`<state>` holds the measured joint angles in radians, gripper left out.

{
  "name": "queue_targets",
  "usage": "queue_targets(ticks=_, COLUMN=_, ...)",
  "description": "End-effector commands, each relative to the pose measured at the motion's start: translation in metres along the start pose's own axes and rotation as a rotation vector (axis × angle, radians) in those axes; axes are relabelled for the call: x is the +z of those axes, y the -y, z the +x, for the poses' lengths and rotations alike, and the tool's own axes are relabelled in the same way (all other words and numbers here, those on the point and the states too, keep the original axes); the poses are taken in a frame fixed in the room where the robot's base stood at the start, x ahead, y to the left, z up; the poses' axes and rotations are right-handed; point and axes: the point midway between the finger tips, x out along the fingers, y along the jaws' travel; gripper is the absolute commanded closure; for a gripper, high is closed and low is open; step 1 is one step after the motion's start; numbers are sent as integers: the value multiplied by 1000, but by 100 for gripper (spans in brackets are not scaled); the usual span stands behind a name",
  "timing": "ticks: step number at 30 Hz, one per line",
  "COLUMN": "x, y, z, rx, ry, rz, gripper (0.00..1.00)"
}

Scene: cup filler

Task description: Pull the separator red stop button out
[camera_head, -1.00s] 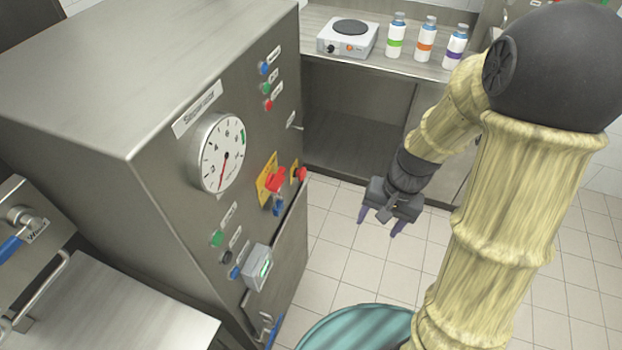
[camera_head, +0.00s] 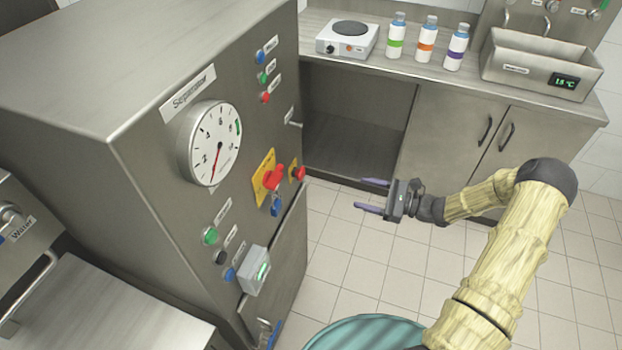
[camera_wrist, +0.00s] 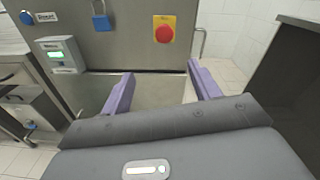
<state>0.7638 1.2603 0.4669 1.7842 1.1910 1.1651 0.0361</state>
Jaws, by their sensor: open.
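The separator (camera_head: 110,95) is a tall metal cabinet with a labelled front. Its red stop button (camera_head: 299,174) is a round knob on a small yellow plate near the front's right edge. In the wrist view the red button (camera_wrist: 164,34) is at the upper middle, in full view. My gripper (camera_head: 366,195) is open and empty, right of the button and apart from it, with its purple fingers pointing left at the panel. In the wrist view the finger gap (camera_wrist: 160,74) lies below the button. I cannot tell whether the button is pressed in.
A red rotary switch (camera_head: 273,177) on a yellow plate with a blue padlock (camera_head: 276,206) sits left of the button. A grey box with a green display (camera_head: 254,270) sticks out below. A counter (camera_head: 480,80) stands behind; a teal round thing (camera_head: 365,333) is in front.

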Motion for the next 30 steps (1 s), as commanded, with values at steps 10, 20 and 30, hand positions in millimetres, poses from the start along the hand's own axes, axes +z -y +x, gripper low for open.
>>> queue_targets(ticks=10, x=-3, y=6, z=-2, rx=-34, ry=23, rz=13, gripper=38)
queue_targets(ticks=20, x=-1, y=6, z=21, rx=-30, ry=23, rz=13, gripper=38)
queue_targets(ticks=30, x=0, y=8, z=78, rx=-33, ry=22, rz=13, gripper=38)
